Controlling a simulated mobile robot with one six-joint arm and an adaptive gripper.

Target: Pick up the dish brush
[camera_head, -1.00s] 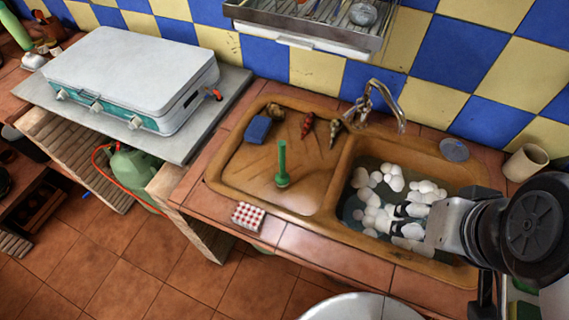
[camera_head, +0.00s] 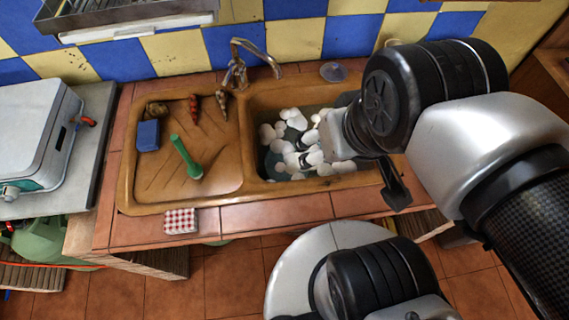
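The dish brush (camera_head: 186,157) is green and stands tilted on the brown drainboard, left of the sink basin. Its handle points up and to the left, and its head rests on the board. My gripper (camera_head: 303,151) is over the right basin, to the right of the brush and well apart from it. Its fingers look spread with nothing between them, though they are hard to pick out against the white foam behind.
The basin (camera_head: 257,105) holds water and white foam. A faucet (camera_head: 236,70) rises behind it. A blue sponge (camera_head: 148,135), a red-striped item (camera_head: 194,107) and a shell-like item (camera_head: 221,103) lie on the drainboard. A checkered sponge (camera_head: 180,221) sits on the front tiles.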

